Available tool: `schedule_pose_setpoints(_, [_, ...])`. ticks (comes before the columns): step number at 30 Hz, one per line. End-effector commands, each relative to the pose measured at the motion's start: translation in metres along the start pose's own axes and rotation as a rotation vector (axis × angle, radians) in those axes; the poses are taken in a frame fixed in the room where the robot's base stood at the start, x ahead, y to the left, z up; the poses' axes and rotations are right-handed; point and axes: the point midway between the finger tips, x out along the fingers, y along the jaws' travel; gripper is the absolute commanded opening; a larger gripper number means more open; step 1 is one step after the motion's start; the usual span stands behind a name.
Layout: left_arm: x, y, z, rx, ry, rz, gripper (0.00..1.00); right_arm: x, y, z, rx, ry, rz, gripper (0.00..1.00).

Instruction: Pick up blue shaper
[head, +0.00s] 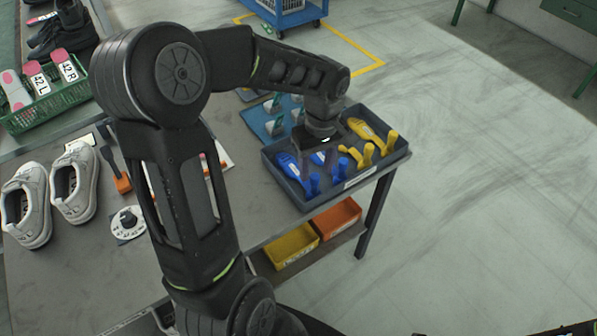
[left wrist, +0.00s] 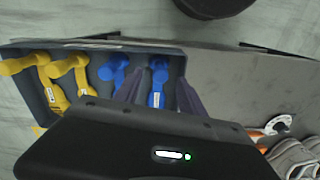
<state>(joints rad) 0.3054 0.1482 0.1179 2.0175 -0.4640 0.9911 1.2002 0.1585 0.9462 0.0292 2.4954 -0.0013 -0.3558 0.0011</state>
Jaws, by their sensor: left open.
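Two blue shapers lie side by side in a grey tray (head: 296,200). One blue shaper (head: 290,167) is at the tray's left end. The other blue shaper (head: 319,158) is partly hidden under my left wrist. In the left wrist view, one blue shaper (left wrist: 157,82) shows between the fingers of my left gripper (left wrist: 158,92), and the other blue shaper (left wrist: 114,69) lies just left of the fingers. The left gripper is open above the tray. I cannot tell whether its fingers touch the shaper. My right gripper is not in view.
Yellow shapers (head: 364,130) lie in the tray's right part. White shoes (head: 75,187), a dial (head: 128,224) and a green crate (head: 48,104) are on the left. Yellow (head: 290,247) and orange bins (head: 338,217) sit on the shelf below. A blue mat (head: 262,122) lies behind the tray.

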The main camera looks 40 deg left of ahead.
Motion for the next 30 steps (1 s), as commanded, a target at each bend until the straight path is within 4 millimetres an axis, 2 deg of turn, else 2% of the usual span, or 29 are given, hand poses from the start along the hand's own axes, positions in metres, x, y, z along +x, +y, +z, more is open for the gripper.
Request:
schedule_pose_setpoints(7, [0.034, -0.001, 0.0, 0.0, -0.004, -0.004, 0.47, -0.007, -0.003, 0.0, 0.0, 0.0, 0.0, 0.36])
schedule_pose_setpoints(11, [0.047, -0.001, 0.0, 0.001, -0.002, -0.002, 0.47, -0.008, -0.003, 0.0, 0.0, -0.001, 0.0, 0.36])
schedule_pose_setpoints(30, [0.048, 0.0, 0.0, 0.001, -0.001, 0.0, 0.46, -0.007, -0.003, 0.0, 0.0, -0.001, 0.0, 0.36])
